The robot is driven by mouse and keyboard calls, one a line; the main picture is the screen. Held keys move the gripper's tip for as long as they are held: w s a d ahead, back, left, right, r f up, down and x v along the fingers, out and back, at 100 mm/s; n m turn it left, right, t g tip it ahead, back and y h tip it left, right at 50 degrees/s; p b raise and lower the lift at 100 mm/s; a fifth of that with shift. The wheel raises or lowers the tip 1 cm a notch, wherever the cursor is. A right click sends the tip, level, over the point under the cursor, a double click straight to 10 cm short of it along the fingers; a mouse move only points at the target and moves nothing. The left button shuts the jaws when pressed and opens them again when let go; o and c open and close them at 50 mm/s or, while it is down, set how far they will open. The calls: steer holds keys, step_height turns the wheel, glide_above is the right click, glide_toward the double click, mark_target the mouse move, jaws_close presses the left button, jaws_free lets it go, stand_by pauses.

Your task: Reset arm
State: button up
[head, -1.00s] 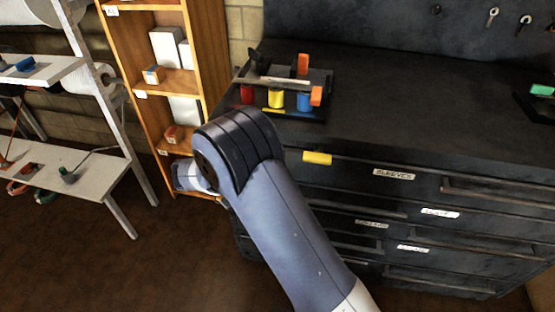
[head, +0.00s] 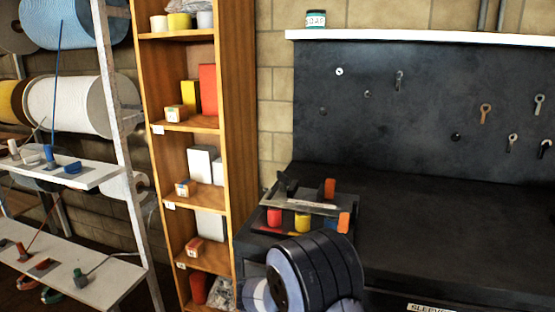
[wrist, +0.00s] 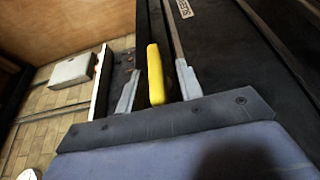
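My gripper (wrist: 157,68) shows only in the wrist view; its two grey fingers are apart, so it is open. A yellow bar (wrist: 155,75) shows between the fingers, with a visible gap on each side. I cannot tell its depth relative to the fingertips. In the head view, a dark rounded joint of my arm (head: 318,270) is at the bottom centre, in front of the bench's left end. The rest of my arm and my gripper are out of that view.
The dark bench (head: 440,235) has a mostly bare top. A small rack (head: 262,224) with red, yellow, blue and orange pieces stands at its left end, just behind my arm. A wooden shelf (head: 240,120) and a white rack (head: 125,160) stand to the left.

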stand_by(0.5)
steer(key=a+p, duration=0.2)
steer(key=a, duration=0.9)
steer(key=d+b, duration=0.2)
steer(key=d, duration=0.8)
steer(key=shift+d, duration=0.35)
steer(key=shift+d+r+y, duration=0.2)
steer(key=shift+d+y, duration=0.1)
steer(key=shift+y, duration=0.1)
steer(key=shift+m+y+p, duration=0.4)
steer(key=shift+m+y, duration=0.1)
steer(key=shift+y, duration=0.3)
steer(key=shift+f+m+y, duration=0.1)
steer(key=shift+m+y, duration=0.2)
steer(key=shift+y, duration=0.6)
